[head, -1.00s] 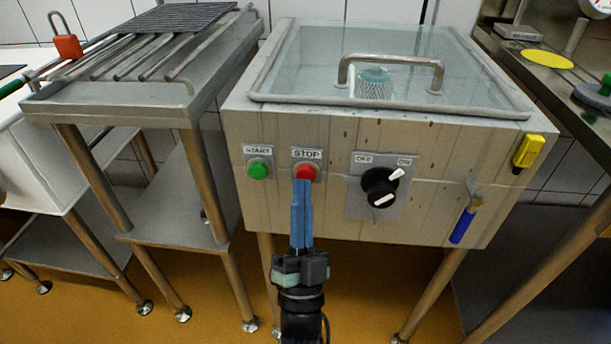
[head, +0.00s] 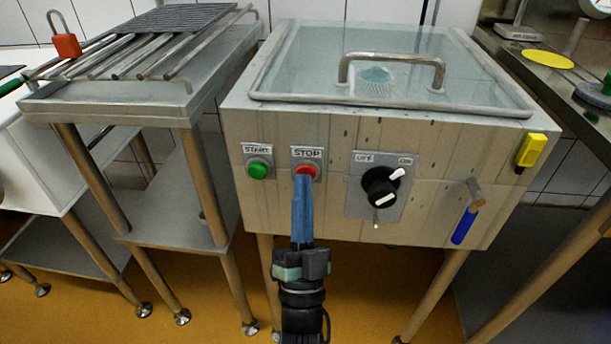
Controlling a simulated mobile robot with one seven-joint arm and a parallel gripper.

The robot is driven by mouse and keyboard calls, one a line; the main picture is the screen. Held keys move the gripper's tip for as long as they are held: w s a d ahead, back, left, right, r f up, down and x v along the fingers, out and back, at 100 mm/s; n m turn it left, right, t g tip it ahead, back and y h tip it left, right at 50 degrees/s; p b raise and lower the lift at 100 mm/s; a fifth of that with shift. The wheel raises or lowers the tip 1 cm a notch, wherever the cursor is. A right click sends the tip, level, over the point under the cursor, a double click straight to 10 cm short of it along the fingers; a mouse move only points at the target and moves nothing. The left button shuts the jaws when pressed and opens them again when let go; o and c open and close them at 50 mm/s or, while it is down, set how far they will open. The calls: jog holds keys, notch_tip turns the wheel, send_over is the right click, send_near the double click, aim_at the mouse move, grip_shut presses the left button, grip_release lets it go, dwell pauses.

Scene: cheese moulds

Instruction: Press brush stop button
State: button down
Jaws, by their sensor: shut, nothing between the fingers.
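The red stop button (head: 306,171) sits under a STOP label (head: 306,153) on the front panel of the steel washing machine (head: 330,220). My gripper (head: 303,179) has its blue fingers shut together, pointing at the button. The fingertips overlap the button's lower part in the head view; whether they touch it cannot be told. The green start button (head: 258,169) is to the left, under its START label. A black OFF/ON knob (head: 380,188) is to the right.
A glass lid with a metal handle (head: 392,60) covers the machine; a pale green brush (head: 376,77) shows through it. A yellow switch (head: 531,150) and a blue-handled valve (head: 463,226) are at the right. A steel rack table (head: 110,108) stands left.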

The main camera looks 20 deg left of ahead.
jog(key=shift+s, duration=0.1)
jog(key=shift+s+d+p, duration=0.25)
jog(key=shift+s+p, duration=0.15)
jog(key=shift+s, duration=0.35)
jog(key=shift+s, duration=0.1)
jog(key=s+p, duration=0.1)
jog(key=s, duration=0.1)
jog(key=s+d+p, duration=0.1)
jog(key=s, duration=0.1)
jog(key=shift+s+d, duration=0.2)
jog(key=shift+s, duration=0.15)
dwell(0.6)
